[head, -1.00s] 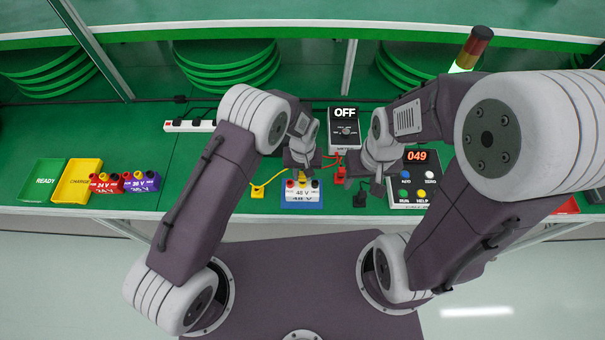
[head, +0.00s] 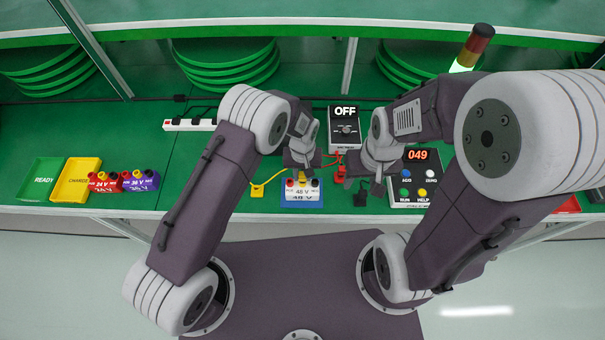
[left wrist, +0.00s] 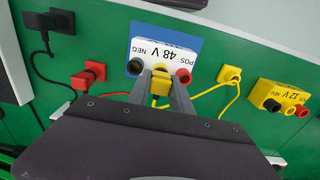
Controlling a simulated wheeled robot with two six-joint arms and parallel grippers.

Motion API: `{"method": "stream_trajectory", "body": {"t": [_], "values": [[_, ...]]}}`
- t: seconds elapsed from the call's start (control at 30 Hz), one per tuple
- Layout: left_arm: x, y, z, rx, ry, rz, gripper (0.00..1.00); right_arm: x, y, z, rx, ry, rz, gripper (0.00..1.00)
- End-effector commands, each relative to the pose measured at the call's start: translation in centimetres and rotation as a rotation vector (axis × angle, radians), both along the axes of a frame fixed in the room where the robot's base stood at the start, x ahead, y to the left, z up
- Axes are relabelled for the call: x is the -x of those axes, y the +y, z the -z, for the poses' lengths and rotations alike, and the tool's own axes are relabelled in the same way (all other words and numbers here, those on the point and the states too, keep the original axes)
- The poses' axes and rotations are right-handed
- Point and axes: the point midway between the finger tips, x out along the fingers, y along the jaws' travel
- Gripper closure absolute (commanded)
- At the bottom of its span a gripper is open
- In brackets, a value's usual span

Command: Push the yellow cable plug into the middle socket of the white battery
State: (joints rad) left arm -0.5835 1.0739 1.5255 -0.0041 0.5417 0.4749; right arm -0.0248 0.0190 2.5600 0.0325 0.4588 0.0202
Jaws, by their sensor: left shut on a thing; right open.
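The white battery marked 48 V (head: 302,194) stands on a blue patch near the front edge of the bench. It also shows in the left wrist view (left wrist: 163,54), with black and red sockets at either side. My left gripper (head: 302,168) is over its middle and shut on the yellow cable plug (left wrist: 160,84). The plug is in line with the middle socket and close against it; its tip is hidden, so I cannot tell how deep it sits. My right gripper (head: 365,182) is open and empty, right of the battery.
The cable's other yellow plug (left wrist: 229,74) lies beside the battery. A red plug (head: 340,174) and a black plug (head: 359,200) are near my right gripper. A yellow 12 V battery (left wrist: 279,98), a charger reading OFF (head: 344,130) and a button panel (head: 414,184) stand around.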

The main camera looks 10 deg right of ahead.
Motion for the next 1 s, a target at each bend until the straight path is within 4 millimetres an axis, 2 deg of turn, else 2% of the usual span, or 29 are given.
{"method": "stream_trajectory", "body": {"t": [1.0], "values": [[0.0,0.0,0.94,0.0,0.0,0.0,1.0,0.0,0.0,0.82,0.0,0.0,0.0,0.5]]}}
